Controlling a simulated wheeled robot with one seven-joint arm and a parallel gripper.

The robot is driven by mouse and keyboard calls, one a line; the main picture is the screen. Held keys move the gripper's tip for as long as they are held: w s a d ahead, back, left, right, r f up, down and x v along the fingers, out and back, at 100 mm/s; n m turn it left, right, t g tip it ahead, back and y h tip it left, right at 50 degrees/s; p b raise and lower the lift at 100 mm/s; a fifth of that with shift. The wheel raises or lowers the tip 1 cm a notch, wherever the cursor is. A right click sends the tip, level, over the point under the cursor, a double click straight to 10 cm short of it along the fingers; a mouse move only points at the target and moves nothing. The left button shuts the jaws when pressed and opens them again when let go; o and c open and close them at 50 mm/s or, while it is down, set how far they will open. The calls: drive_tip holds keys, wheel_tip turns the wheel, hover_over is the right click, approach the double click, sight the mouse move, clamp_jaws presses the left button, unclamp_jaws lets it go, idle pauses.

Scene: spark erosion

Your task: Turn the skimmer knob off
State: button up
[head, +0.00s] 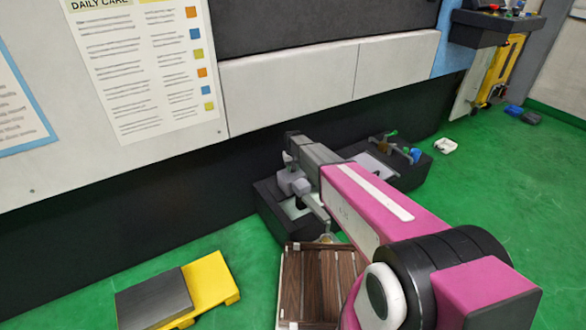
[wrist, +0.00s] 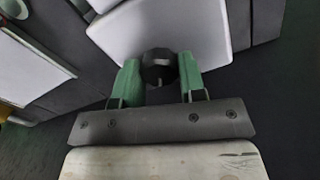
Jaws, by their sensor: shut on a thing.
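The skimmer knob (wrist: 158,68) is a small dark round knob on a pale grey housing (wrist: 165,28) in the wrist view. My gripper (wrist: 160,62) has its two green fingers on either side of the knob, shut on it. A short pale line shows on the knob's lower edge; I cannot tell which setting it marks. In the head view my pink arm reaches to a light grey fitting (head: 292,183) over a dark open-topped box (head: 268,203) by the wall. The knob and fingertips cannot be made out there.
A wooden slatted crate (head: 312,285) stands in front of the box. A yellow platform with a dark slab (head: 153,302) lies at left. A dark tray with small items (head: 412,176) is right of the box.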

drive_tip(key=n, duration=0.5)
drive_tip(key=shift+n, duration=0.3)
idle(0.4)
drive_tip(key=o, duration=0.9)
wheel_tip(320, 180, up, 11)
drive_tip(key=shift+f, duration=0.1)
drive_tip(key=shift+s, duration=0.1)
